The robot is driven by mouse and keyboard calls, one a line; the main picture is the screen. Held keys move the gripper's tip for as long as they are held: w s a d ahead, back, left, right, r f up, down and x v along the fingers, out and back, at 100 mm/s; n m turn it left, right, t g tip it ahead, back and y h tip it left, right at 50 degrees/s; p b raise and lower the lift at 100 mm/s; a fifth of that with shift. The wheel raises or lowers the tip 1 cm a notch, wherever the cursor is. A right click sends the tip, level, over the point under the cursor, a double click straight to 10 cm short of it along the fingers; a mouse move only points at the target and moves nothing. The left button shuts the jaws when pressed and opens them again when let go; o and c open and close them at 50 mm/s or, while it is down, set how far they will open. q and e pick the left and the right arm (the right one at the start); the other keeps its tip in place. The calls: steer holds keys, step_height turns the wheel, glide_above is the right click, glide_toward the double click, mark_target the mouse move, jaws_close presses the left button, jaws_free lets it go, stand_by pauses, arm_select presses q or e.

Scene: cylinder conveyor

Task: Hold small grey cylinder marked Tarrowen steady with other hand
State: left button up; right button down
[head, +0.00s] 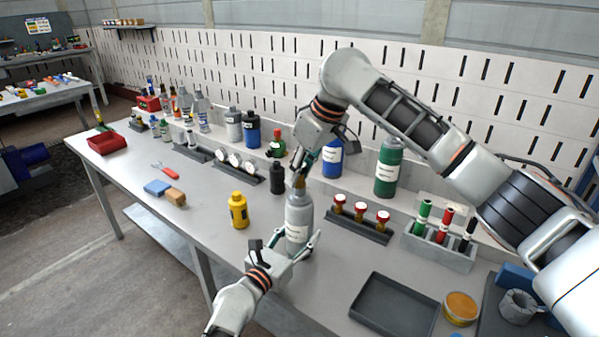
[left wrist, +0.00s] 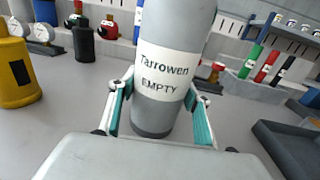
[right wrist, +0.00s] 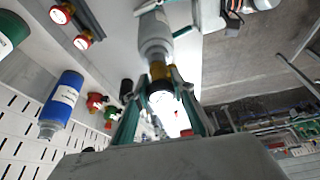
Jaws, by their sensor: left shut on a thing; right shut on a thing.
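The small grey cylinder (head: 298,212) stands upright on the bench. Its white label reads "Tarrowen EMPTY" in the left wrist view (left wrist: 160,75). My left gripper (head: 290,248) is shut around its lower body, with one teal-padded finger on each side (left wrist: 160,112). My right gripper (head: 303,166) is above the cylinder, shut on a brass fitting (head: 299,183) at its top. In the right wrist view the fitting (right wrist: 160,72) lies in line with the cylinder's neck (right wrist: 155,42), between the teal fingers (right wrist: 163,112). Whether it is threaded in cannot be told.
A yellow bottle (head: 238,210) and a black bottle (head: 277,178) stand to the left. A rack of red-topped brass valves (head: 350,226) is at the right, with a dark empty tray (head: 392,305) in front. Green (head: 388,170) and blue (head: 331,160) cylinders stand behind. The front-left bench is mostly clear.

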stand_by(0.3)
steer(key=n+g, duration=0.1)
steer(key=n, duration=0.2)
steer(key=n+g+y, duration=0.1)
steer(key=n, duration=0.2)
steer(key=c, duration=1.8)
jaws_free()
